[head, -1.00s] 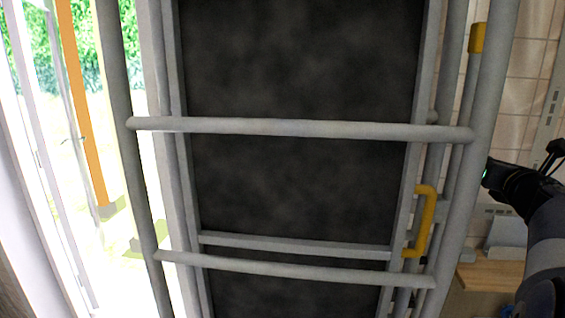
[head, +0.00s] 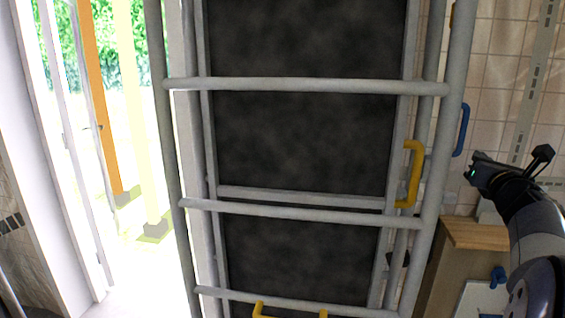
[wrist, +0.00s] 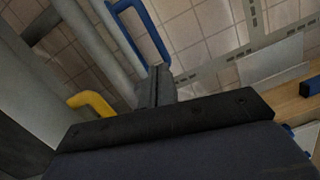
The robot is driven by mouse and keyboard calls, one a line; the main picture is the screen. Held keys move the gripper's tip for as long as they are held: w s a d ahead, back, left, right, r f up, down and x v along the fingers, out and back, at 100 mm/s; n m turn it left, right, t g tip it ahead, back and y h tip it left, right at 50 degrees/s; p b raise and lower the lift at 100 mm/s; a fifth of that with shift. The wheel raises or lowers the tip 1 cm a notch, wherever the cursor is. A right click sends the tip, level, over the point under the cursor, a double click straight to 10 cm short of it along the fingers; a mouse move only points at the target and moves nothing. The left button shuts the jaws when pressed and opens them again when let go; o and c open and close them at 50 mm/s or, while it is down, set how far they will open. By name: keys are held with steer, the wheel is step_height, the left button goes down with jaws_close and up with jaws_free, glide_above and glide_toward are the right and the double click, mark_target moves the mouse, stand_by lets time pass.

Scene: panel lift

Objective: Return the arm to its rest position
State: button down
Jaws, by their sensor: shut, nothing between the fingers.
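My gripper (head: 475,166) is at the right of the head view, at the end of my arm. It is shut and empty, right of the grey tube frame (head: 432,205) and apart from it. In the wrist view the closed fingers (wrist: 156,86) show in the middle. A dark panel (head: 305,140) stands upright behind the frame's rails. A yellow handle (head: 414,175) is on the right side of the panel, and a yellow handle also shows in the wrist view (wrist: 92,102). A blue handle (head: 462,130) is just left of my gripper, and it shows in the wrist view (wrist: 140,30).
A wooden cabinet (head: 474,234) stands below my gripper at the right, with a blue handle (head: 498,276) near it. A tiled wall (head: 500,60) is behind. A bright doorway (head: 130,245) with an orange post (head: 104,100) is at the left.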

step_height(320, 180, down, 10)
steer(key=s+t+b, duration=0.1)
steer(key=b, duration=0.1)
steer(key=shift+a+r, duration=0.2)
steer(key=shift+r, duration=0.05)
steer(key=shift+s, duration=0.1)
steer(key=shift+h, duration=0.4)
